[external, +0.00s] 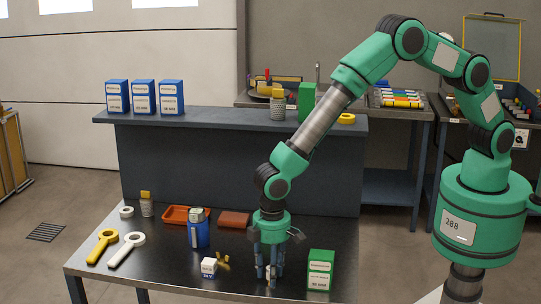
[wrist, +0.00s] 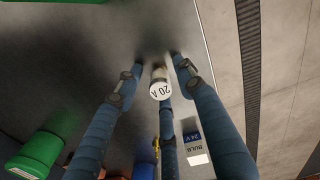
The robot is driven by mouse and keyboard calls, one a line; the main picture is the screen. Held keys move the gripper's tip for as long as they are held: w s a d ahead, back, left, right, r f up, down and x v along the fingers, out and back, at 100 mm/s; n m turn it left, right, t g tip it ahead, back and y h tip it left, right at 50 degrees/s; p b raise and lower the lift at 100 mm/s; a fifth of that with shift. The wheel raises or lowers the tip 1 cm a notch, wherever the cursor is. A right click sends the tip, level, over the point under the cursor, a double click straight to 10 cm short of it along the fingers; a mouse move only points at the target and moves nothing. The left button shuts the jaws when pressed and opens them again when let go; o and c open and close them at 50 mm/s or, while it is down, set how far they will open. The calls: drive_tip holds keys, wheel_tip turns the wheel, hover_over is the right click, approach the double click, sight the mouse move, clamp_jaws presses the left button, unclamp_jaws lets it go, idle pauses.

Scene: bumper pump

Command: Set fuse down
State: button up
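The fuse (wrist: 160,91) has a white round cap marked "20 A"; its narrower body runs away from the wrist camera. In the external view, a bit of white shows between the fingers low over the table and looks like the fuse (external: 268,271). My gripper (wrist: 158,68) points down, its three blue fingers around the fuse. Two fingertips show gaps to either side of the fuse, so the fingers look open. The third finger is partly hidden behind the cap. In the external view, my gripper (external: 267,277) is down at the dark table (external: 160,265), and the fuse's base is hidden.
A green box (external: 321,270) stands close right of my gripper. A white bulb box (external: 209,267) and a small brass part (external: 223,262) lie close left. A blue can (external: 198,232) and orange trays (external: 233,218) stand further back. The table's front edge is near.

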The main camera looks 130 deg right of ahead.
wheel_tip(320, 180, up, 12)
drive_tip(key=shift+p, duration=0.4)
drive_tip(key=shift+f, duration=0.1)
idle(0.6)
drive_tip(key=s+a+r+n+t, duration=0.1)
drive_tip(key=s+a+r, duration=0.4)
drive_tip(key=r, duration=0.5)
drive_tip(key=s+a+r+n+t, duration=0.1)
drive_tip(key=s+a+r, duration=0.2)
drive_tip(key=s+r, duration=0.5)
drive_tip(key=s+a+r+n+t, duration=0.1)
drive_tip(key=s+a+r, duration=0.35)
drive_tip(key=r, duration=0.65)
drive_tip(key=s+a+r, duration=0.1)
drive_tip(key=s+a, duration=0.1)
drive_tip(key=s, duration=0.7)
drive_tip(key=s+a+r+n+t, duration=0.1)
drive_tip(key=s+a+r, duration=0.1)
drive_tip(key=s, duration=0.8)
drive_tip(key=s+a+r+n+t, duration=0.1)
drive_tip(key=s+a+r, duration=0.1)
drive_tip(key=s, duration=0.8)
drive_tip(key=shift+a, duration=0.45)
drive_tip(key=shift+s+f, duration=0.1)
